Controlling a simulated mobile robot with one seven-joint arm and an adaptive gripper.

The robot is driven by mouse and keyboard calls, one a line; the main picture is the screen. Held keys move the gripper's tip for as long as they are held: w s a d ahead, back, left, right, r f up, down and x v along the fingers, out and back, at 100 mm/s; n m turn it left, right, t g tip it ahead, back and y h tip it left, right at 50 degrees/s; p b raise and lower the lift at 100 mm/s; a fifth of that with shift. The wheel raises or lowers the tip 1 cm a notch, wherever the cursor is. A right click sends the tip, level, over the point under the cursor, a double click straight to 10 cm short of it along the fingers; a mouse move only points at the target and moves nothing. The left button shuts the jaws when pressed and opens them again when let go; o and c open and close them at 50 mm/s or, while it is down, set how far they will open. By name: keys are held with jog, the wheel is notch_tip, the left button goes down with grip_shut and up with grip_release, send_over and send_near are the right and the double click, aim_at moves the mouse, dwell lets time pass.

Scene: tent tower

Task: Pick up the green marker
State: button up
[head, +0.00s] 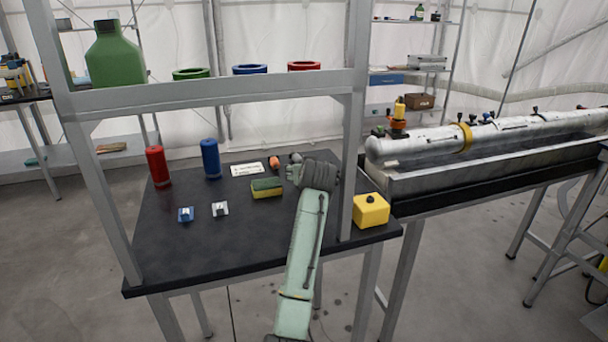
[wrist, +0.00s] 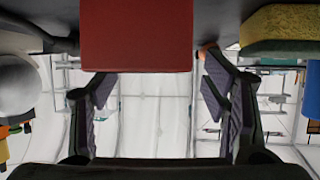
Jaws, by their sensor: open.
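I cannot make out a green marker in either view. In the head view, a red cylinder (head: 157,166) and a blue cylinder (head: 210,158) stand upright on the black table (head: 235,240). My arm reaches over the table's right part, and my gripper's fingers are mostly hidden there. In the wrist view my gripper (wrist: 158,75) is open, its two dark fingers apart. A large red block-like thing (wrist: 137,35) shows close by at the top middle, between the fingers in the picture. I cannot tell whether they touch it.
A yellow-green sponge (head: 267,188) lies left of my gripper; it also shows in the wrist view (wrist: 285,28). A small orange thing (head: 274,162) and a yellow box (head: 371,210) are near. A shelf frame (head: 220,88) holds a green bottle (head: 115,55) and coloured rings. The table's front left is clear.

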jog(key=shift+p+x, duration=0.4)
jog(key=shift+x, duration=1.5)
jog(key=shift+c, duration=0.5)
jog(key=c, duration=1.1)
jog(key=shift+c, duration=0.2)
